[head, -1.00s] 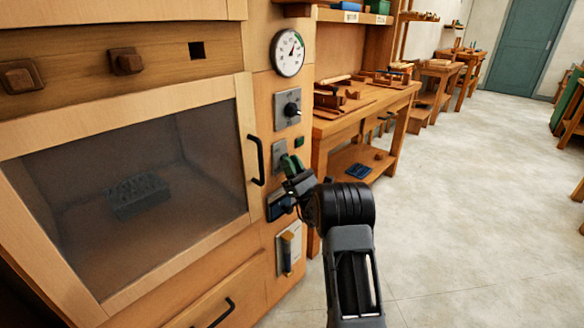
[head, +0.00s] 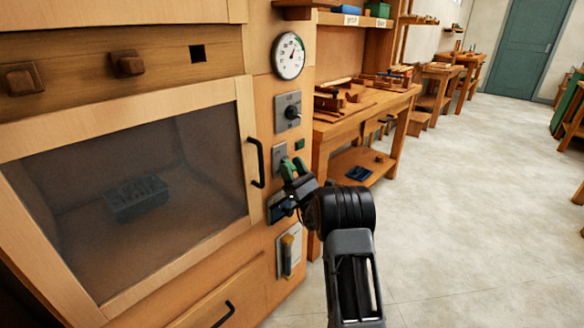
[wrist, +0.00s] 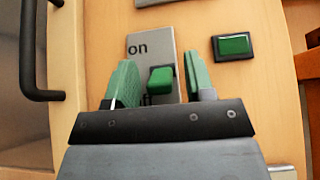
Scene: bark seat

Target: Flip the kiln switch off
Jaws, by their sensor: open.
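The kiln switch (wrist: 160,80) is a green rocker on a grey metal plate (wrist: 152,50) marked "on" at its upper left. In the head view the plate (head: 279,155) is on the kiln's right-hand panel, partly behind my gripper. My gripper (head: 294,167) is open, with green finger pads. In the wrist view my gripper (wrist: 161,82) has one finger on each side of the switch, and nothing is held between them. I cannot tell whether the fingers touch the plate. The lower part of the plate is hidden by the gripper.
A green square indicator (wrist: 234,46) is right of the switch. The kiln door's black handle (head: 256,162) is close on the left. A knob plate (head: 288,111) and dial gauge (head: 289,55) are above.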

